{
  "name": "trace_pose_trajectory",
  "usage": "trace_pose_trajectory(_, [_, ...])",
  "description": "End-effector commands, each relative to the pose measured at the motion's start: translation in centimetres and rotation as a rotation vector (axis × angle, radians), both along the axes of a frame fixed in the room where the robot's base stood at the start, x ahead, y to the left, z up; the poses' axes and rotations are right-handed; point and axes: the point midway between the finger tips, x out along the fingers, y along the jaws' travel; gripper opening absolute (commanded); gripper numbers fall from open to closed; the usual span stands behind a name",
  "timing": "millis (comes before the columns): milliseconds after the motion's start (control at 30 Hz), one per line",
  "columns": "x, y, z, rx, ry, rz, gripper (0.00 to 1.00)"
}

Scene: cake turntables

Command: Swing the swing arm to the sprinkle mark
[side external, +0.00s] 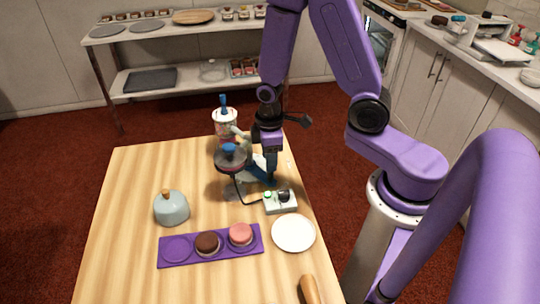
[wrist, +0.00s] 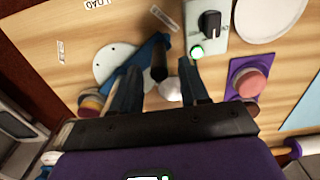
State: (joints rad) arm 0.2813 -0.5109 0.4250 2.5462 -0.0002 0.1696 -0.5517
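The swing arm (wrist: 146,52) is a blue bar over a white disc (wrist: 112,62), with an upright black handle (wrist: 159,62). In the side view the blue bar (side external: 263,176) is partly hidden by my gripper (side external: 271,172). In the wrist view my gripper (wrist: 158,88) is open, its fingers on either side of the handle with gaps showing. Paper labels lie on the table: one at the top edge seems to read LOAD (wrist: 98,4); the label at upper middle (wrist: 164,17) and the left label (wrist: 61,50) are too small to read, so I cannot tell which is the sprinkle mark.
A control box (side external: 280,201) with a black knob and lit green button stands close by. A purple tray (side external: 177,249) with two cakes, a white plate (side external: 293,233) and a grey-blue dome (side external: 171,209) are in front.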

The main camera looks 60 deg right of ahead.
Motion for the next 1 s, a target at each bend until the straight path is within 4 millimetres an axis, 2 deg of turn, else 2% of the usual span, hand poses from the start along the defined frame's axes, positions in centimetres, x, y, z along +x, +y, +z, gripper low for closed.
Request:
trace_pose_trajectory(267, [0.1, 0.0, 0.5, 0.0, -0.003, -0.001, 0.45])
trace_pose_trajectory(1000, [0.1, 0.0, 6.6, 0.001, -0.002, -0.001, 0.45])
